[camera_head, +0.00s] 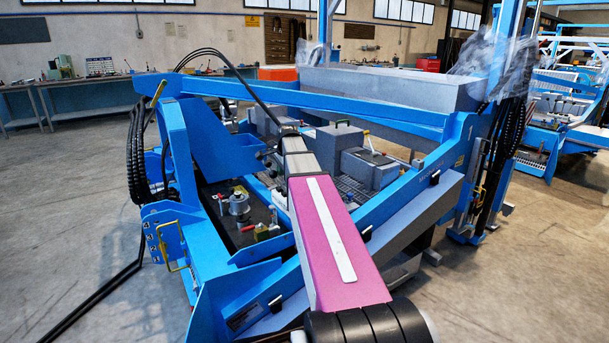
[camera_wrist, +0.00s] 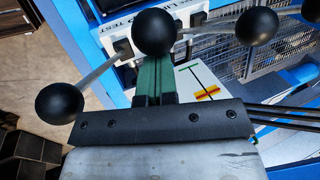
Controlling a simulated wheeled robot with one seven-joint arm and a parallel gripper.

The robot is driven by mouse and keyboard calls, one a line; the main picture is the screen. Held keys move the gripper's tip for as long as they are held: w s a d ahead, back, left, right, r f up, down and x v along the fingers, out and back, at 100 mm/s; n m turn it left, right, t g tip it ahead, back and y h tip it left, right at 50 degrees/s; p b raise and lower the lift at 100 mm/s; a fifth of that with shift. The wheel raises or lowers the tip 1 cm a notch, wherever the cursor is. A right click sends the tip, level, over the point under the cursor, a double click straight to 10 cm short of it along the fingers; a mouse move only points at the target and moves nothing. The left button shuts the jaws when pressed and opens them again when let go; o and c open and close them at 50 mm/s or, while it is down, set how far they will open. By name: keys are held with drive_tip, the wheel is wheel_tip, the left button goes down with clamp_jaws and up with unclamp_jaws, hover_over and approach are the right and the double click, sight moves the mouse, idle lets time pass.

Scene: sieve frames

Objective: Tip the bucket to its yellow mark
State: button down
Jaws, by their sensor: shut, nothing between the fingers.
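A large grey trough (camera_head: 390,88), which looks like the bucket, sits across the back of the blue frame in the head view. I cannot tell its tilt exactly. In the wrist view, my gripper (camera_wrist: 162,66) has green fingers closed together with nothing between them. Its tips are just below a black lever knob (camera_wrist: 153,32) and overlap it in the picture; I cannot tell if they touch. Another knob (camera_wrist: 59,103) is at the left and a third (camera_wrist: 255,24) at the right. A white plate (camera_wrist: 190,78) carries a yellow mark with red (camera_wrist: 207,92).
A blue frame (camera_head: 300,98) surrounds grey blocks (camera_head: 340,142) on a mesh. Black hoses (camera_head: 137,160) hang at its left. A yellow handle (camera_head: 160,247) is at the front left. A workbench (camera_head: 75,95) stands far left. Concrete floor (camera_head: 70,210) is open at left.

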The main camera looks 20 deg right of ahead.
drive_tip(key=shift+s+a+f, duration=0.1)
drive_tip(key=shift+a, duration=0.3)
drive_tip(key=shift+a+f, duration=0.1)
drive_tip(key=shift+a, duration=0.4)
idle(0.9)
idle(4.5)
drive_tip(key=w+d, duration=0.1)
drive_tip(key=d, duration=0.6)
drive_tip(key=shift+w+d, duration=0.15)
drive_tip(key=shift+d, duration=0.1)
wheel_tip(320, 180, up, 7)
idle(0.9)
